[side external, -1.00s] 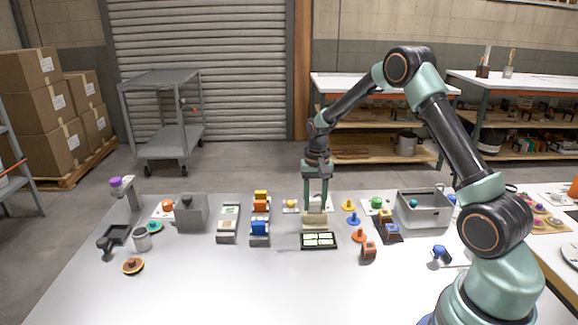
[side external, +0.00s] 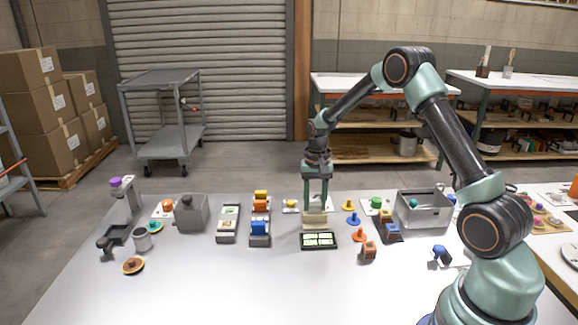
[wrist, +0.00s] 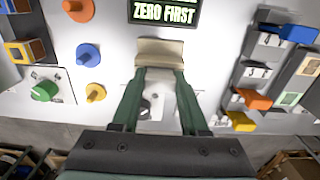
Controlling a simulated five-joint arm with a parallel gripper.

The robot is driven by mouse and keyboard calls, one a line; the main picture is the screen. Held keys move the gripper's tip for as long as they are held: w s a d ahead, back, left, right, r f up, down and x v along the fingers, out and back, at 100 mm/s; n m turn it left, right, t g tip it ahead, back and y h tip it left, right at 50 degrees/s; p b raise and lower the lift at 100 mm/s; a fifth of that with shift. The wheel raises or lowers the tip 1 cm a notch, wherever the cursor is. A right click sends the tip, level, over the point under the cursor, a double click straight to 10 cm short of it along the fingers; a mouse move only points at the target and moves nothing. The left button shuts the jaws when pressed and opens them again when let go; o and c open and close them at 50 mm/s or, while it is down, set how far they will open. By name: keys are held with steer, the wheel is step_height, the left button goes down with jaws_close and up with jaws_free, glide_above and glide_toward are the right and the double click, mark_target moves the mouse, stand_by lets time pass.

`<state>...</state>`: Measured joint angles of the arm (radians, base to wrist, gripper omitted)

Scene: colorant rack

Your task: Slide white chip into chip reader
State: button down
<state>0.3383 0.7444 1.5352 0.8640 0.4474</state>
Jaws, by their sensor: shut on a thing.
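My gripper (wrist: 160,72) points down at the middle of the table, its two green fingers closed to a narrow gap. At its fingertips is a pale beige block (wrist: 160,53), which also shows in the side external view (side external: 314,219). I cannot tell from its look whether this block is the white chip or part of the chip reader. Directly in front of it is a black display (side external: 318,240) with lit text; in the wrist view the display (wrist: 164,12) reads "ZERO FIRST". No separate white chip can be made out.
Orange (side external: 359,235), blue (side external: 353,218) and yellow (side external: 349,205) knobbed pieces stand close on the right. A grey bin (side external: 424,209) is farther right. A rack with blue and orange blocks (side external: 260,228) stands left. The front of the table is clear.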

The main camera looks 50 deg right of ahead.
steer(key=shift+r, duration=1)
steer(key=shift+s+d, duration=0.1)
steer(key=shift+f, duration=1.45)
stand_by(0.6)
steer(key=shift+r, duration=0.15)
